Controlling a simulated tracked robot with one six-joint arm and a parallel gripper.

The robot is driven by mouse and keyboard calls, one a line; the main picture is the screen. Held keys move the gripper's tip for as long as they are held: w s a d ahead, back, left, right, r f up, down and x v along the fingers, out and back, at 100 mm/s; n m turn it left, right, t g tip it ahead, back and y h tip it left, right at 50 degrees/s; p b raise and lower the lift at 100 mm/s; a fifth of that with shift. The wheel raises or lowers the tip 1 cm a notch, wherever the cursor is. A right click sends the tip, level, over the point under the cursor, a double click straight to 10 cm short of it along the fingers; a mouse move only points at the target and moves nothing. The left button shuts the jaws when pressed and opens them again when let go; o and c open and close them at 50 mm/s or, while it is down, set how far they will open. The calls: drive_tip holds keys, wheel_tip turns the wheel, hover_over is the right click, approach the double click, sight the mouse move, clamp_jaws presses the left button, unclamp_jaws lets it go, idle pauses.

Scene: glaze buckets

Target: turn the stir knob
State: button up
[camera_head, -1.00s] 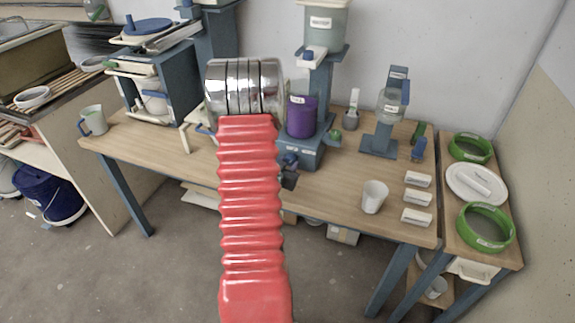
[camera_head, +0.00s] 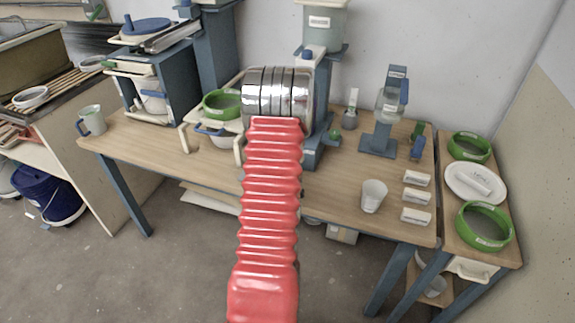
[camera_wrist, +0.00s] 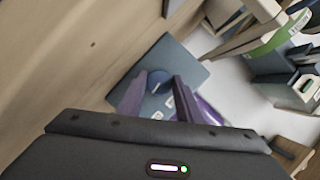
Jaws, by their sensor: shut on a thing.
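The stir knob (camera_wrist: 158,80) is a small dark blue round knob on the front of a blue-grey stirring stand (camera_wrist: 182,56). In the wrist view it sits between the fingertips of my gripper (camera_wrist: 155,92), which is shut on it. The purple bucket (camera_wrist: 208,112) shows partly behind the right finger. In the head view my red arm and its silver wrist hide the knob, the gripper and the bucket. Only the right part of the stand's base (camera_head: 313,156) shows there.
A white cup (camera_head: 373,196) and several white labelled blocks (camera_head: 416,198) are on the wooden table (camera_head: 335,185) to the right. A small blue-grey stand (camera_head: 378,143) is behind them. A green-rimmed sieve (camera_head: 222,104) stands left of my arm.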

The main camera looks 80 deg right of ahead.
drive_tip(key=shift+s+f+m+t+h, duration=0.2)
drive_tip(key=shift+m+t+h, duration=0.15)
drive_tip(key=shift+m, duration=0.45)
drive_tip(key=o, duration=1)
drive_tip(key=shift+w+r, duration=0.1)
drive_tip(key=shift+o, duration=0.2)
